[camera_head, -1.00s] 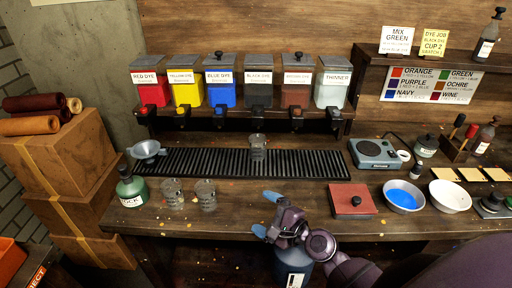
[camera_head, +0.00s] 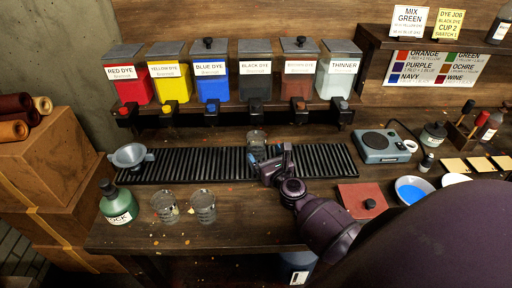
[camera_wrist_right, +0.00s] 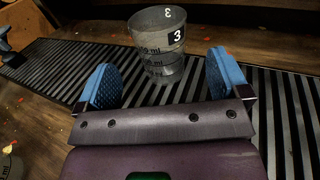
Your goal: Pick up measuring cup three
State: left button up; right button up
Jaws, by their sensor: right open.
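Measuring cup three (camera_wrist_right: 160,42) is a clear cup with a black-and-white "3" label and "ml" marks, upright on the black slatted grate. In the head view the cup (camera_head: 256,138) stands below the black dye dispenser, its lower part hidden by my gripper. My right gripper (camera_head: 266,163) is just in front of the cup. In the right wrist view the gripper (camera_wrist_right: 162,82) is open, its two blue pads apart, with the cup ahead between and beyond them, not held. My left gripper is not in view.
Two other clear cups (camera_head: 183,207) stand on the bench at left, next to a green bottle (camera_head: 118,204). Dye dispensers (camera_head: 210,80) with spouts hang behind and above. A scale (camera_head: 382,146) and red square (camera_head: 361,200) are right.

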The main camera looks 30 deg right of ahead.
aim_at(260, 147)
jog(key=shift+w+d+f+b, duration=0.1)
jog(key=shift+w+d+b, duration=0.05)
jog(key=shift+w, duration=0.85)
jog(key=shift+w+d+f+b, duration=0.1)
jog(key=shift+w+d+b, duration=0.1)
jog(key=shift+w, duration=0.75)
jog(key=shift+w+d+b, duration=0.1)
jog(key=shift+w+d, duration=0.05)
jog(key=shift+w, duration=0.85)
jog(key=shift+c, duration=0.4)
jog(key=c, duration=1)
jog(key=shift+r, duration=0.2)
